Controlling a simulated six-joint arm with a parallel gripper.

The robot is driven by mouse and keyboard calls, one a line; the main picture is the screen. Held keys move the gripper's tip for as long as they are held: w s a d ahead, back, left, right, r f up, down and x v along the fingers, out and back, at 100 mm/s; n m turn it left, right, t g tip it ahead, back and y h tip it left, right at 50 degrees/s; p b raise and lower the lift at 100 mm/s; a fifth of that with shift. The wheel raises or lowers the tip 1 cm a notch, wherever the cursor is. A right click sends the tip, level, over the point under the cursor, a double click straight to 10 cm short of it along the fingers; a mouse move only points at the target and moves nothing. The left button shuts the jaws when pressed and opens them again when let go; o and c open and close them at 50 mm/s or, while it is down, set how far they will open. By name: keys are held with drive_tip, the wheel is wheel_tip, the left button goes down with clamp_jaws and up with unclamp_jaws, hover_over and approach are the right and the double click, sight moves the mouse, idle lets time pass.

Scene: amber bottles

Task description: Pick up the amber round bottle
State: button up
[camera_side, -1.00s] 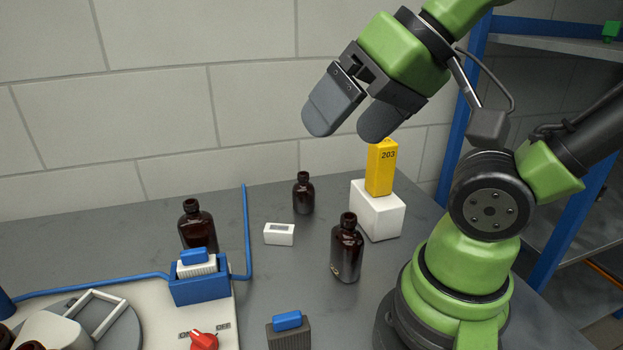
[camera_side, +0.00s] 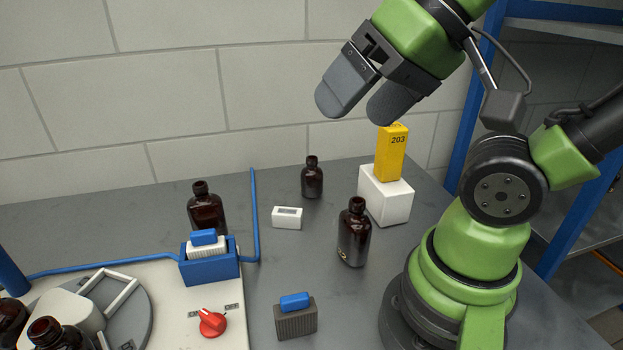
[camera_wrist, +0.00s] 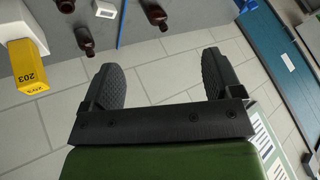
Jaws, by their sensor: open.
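Several amber bottles with dark caps stand upright. One bottle (camera_side: 353,235) stands near my base, a smaller one (camera_side: 312,180) farther back, and one (camera_side: 206,212) behind the blue holder at left. More amber bottles (camera_side: 58,338) show at the lower left edge, partly cut off. I cannot tell which is meant by the round bottle. My gripper (camera_side: 368,108) is open and empty, high above the table and clear of every bottle. In the wrist view its fingers (camera_wrist: 167,85) are apart with only floor between them; bottles (camera_wrist: 85,40) (camera_wrist: 155,14) show beyond.
A yellow block marked 203 (camera_side: 391,153) stands on a white block (camera_side: 386,196), right of the bottles. A small white box (camera_side: 287,218), a grey block with blue top (camera_side: 296,318), a blue holder (camera_side: 212,265) and a red knob (camera_side: 212,323) are around. The grey table (camera_side: 290,265) is clear mid-front.

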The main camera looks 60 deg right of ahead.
drive_tip(key=m+g+h, duration=0.3)
drive_tip(key=m+h, duration=0.1)
drive_tip(key=h, duration=0.1)
hover_over(314, 160)
drive_tip(key=s+a, duration=0.3)
drive_tip(key=a, duration=0.1)
wheel_tip(314, 160, down, 13)
drive_tip(key=shift+g, duration=0.4)
drive_tip(key=x, duration=0.6)
drive_tip(key=d+x, duration=0.1)
drive_tip(key=x, duration=0.2)
drive_tip(key=shift+s+r, duration=0.1)
drive_tip(key=shift+s, duration=0.25)
drive_tip(key=shift+x, duration=2.8)
drive_tip(key=shift+w, duration=0.1)
drive_tip(key=shift+r, duration=0.1)
drive_tip(key=c, duration=1)
